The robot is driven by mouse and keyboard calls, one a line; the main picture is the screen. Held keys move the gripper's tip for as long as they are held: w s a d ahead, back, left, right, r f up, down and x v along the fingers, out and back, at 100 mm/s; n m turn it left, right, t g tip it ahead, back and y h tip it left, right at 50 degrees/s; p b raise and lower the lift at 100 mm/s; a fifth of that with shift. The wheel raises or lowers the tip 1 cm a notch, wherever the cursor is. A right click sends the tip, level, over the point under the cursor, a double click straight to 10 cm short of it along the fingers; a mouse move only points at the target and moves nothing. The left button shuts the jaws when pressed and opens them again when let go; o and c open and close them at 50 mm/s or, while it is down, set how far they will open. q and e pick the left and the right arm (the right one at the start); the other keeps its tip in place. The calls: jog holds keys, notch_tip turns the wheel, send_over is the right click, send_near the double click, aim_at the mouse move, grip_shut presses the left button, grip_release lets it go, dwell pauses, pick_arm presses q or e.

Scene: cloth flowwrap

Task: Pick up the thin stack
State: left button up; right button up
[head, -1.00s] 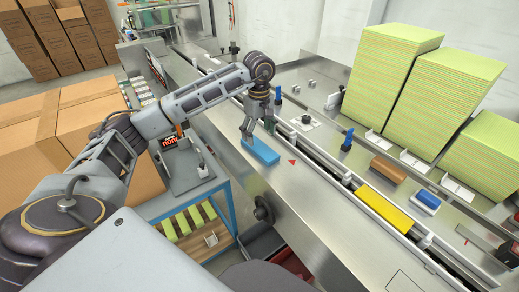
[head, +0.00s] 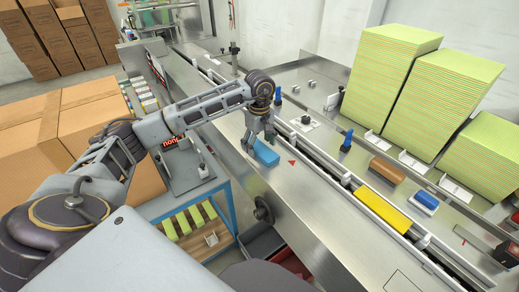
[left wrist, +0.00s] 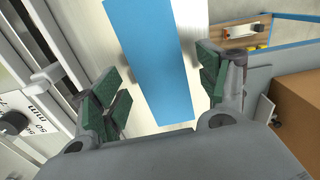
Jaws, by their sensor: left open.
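A thin, flat blue stack (head: 266,155) lies on the steel surface beside the conveyor channel. In the left wrist view the blue stack (left wrist: 155,65) runs lengthwise between the fingers. My left gripper (head: 258,140) is open above the stack, its fingers on either side of it. In the left wrist view my left gripper (left wrist: 162,90) shows green finger pads, with gaps between both pads and the stack. My right gripper is not in view.
A yellow block (head: 382,211) sits in the conveyor channel. A brown block (head: 387,170) and a small blue-and-white block (head: 427,199) lie beyond it. Tall green stacks (head: 390,75) stand at the right. The steel top (head: 310,215) nearer me is clear.

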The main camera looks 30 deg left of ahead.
pick_arm(q)
jog(key=shift+f, duration=0.5)
jog(key=shift+c, duration=0.4)
jog(key=c, duration=0.8)
